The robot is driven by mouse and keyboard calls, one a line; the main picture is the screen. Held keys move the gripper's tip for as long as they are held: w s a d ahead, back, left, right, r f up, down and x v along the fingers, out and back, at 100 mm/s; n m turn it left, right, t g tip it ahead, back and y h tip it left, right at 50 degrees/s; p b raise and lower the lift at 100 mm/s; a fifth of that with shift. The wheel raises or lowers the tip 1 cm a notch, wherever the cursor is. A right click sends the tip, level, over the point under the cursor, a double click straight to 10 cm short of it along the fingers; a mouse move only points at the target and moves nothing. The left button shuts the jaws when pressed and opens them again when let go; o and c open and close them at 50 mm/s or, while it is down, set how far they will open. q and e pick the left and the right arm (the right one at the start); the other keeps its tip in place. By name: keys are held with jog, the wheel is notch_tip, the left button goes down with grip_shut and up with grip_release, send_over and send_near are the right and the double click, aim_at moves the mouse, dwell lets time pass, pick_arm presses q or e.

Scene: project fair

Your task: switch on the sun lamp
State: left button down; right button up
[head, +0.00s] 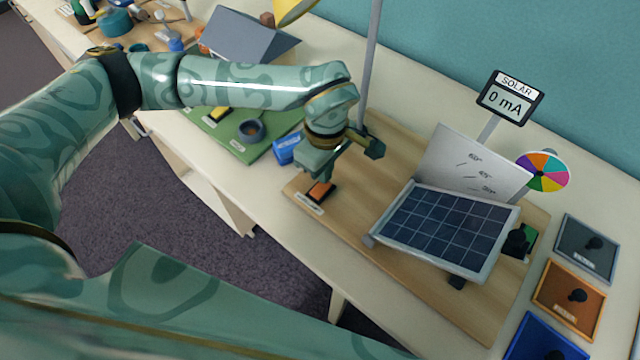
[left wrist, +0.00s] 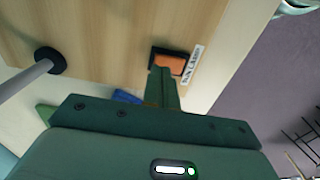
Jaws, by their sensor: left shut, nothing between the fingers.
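The sun lamp's orange rocker switch (head: 321,190) sits in a dark frame near the front left edge of the wooden board. In the left wrist view the switch (left wrist: 170,64) has a label beside it that reads SUN LAMP. The lamp's yellow shade (head: 290,10) is cut off at the top, on a grey pole (head: 371,60). My left gripper (head: 316,180) is shut and empty, pointing down just over the switch. In the left wrist view its fingertips (left wrist: 162,72) overlap the switch's edge; I cannot tell whether they touch. My right gripper is not in view.
A tilted solar panel (head: 445,230) stands on the board (head: 400,290). The meter (head: 510,98) reads 0 mA. A coloured wheel (head: 543,172) stands behind the panel. A blue box (head: 287,148) is left of the gripper. Several framed trays line the right side.

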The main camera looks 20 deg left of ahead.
pick_arm(q)
jog(key=shift+f+b, duration=0.5)
jog(key=shift+f, duration=0.4)
dwell(0.9)
notch_tip(320, 180, up, 7)
jog(key=p, duration=0.5)
jog(key=shift+r+p, duration=0.1)
jog(key=shift+p, duration=0.25)
